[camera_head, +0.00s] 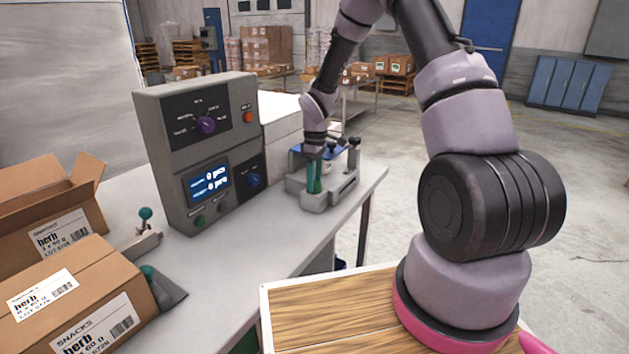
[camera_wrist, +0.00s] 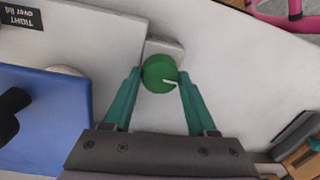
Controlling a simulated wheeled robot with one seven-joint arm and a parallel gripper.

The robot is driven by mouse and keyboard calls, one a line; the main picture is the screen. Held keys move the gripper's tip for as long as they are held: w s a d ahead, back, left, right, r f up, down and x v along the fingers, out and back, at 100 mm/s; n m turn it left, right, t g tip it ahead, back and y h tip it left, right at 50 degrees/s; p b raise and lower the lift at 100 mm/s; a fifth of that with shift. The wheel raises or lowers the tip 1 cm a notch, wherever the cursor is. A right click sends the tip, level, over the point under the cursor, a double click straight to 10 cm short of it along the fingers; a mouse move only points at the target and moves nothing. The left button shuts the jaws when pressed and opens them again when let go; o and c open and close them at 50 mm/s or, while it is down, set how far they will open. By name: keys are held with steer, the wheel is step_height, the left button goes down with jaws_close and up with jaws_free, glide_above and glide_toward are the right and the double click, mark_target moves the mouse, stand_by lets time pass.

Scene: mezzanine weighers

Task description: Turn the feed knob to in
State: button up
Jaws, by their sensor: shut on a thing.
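The feed knob, as I take it, is a round green knob (camera_wrist: 157,70) on a small pale grey block in the wrist view. A white mark runs from near its middle to the right edge in that picture. No "in" lettering is readable. My gripper (camera_wrist: 161,76) has its teal fingers on either side of the knob and is shut on it. In the head view my gripper (camera_head: 314,182) points down at the near end of a grey fixture (camera_head: 345,190) on the bench. The knob is hard to pick out there behind the fingers.
The fixture carries a blue plate (camera_wrist: 38,120) and black knobs (camera_head: 354,142). A grey control box (camera_head: 165,110) with a purple dial (camera_head: 205,125) stands to the left. Cardboard boxes (camera_head: 75,290) fill the near left. The bench (camera_head: 255,240) is clear in front of the box.

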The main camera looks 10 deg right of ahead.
steer(key=o, duration=1.4)
steer(key=shift+c, duration=0.2)
steer(key=shift+r, duration=0.1)
step_height(320, 180, up, 11)
steer(key=shift+w+d+f, duration=0.2)
steer(key=shift+w, duration=0.05)
steer(key=s+d+r+m+t, duration=0.2)
steer(key=s+r+m, duration=0.25)
steer(key=r, duration=0.65)
steer(key=s+d+r+m+t, duration=0.1)
steer(key=s+r+m+t, duration=0.1)
steer(key=s+r+m, duration=0.3)
steer(key=s+d+r+m+t+y, duration=0.1)
steer(key=s+r+m, duration=0.4)
steer(key=s+r, duration=0.5)
steer(key=s+d+t, duration=0.1)
steer(key=s+t, duration=0.1)
steer(key=s, duration=0.6)
steer(key=shift+s+d+r+t+y, duration=0.3)
steer(key=shift+r, duration=0.05)
